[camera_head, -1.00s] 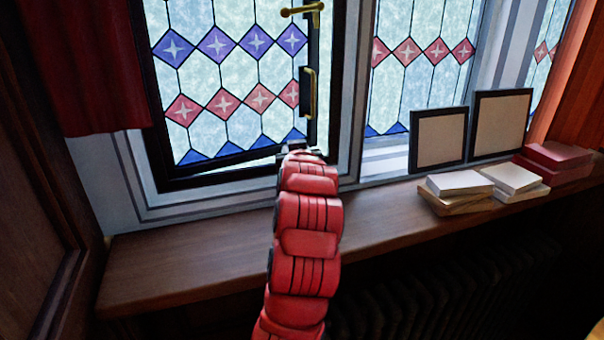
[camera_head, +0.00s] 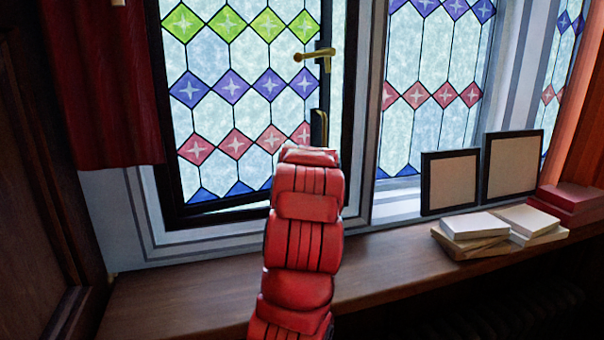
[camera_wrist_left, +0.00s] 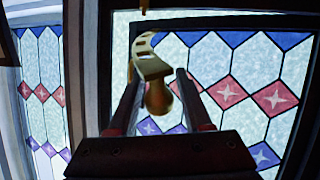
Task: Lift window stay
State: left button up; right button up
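The brass window stay (camera_wrist_left: 152,66), with holes along its bar and a rounded knob end, shows in the left wrist view. Its knob lies between the two fingers of my left gripper (camera_wrist_left: 158,88). The fingers are apart, with a gap visible on each side of the knob. In the head view my red arm rises from the bottom to the window's lower right corner and hides the stay and the gripper. The leaded window (camera_head: 245,135) has a black frame and coloured diamonds; a narrow bright gap shows along its bottom edge. My right gripper is not in view.
A brass handle (camera_head: 312,54) sits on the window's right frame. The wooden sill (camera_head: 180,290) is clear at left. At right stand two dark-framed panels (camera_head: 450,182) (camera_head: 512,165), pale stacked blocks (camera_head: 475,225) and red ones (camera_head: 570,195). A red curtain (camera_head: 100,90) hangs left.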

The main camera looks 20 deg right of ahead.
pick_arm(q)
jog(key=shift+o, duration=0.6)
jog(key=b+v, duration=0.8)
jog(key=v, duration=0.9)
jog(key=shift+r, duration=0.2)
jog(key=shift+a, duration=0.1)
jog(key=shift+s, duration=0.1)
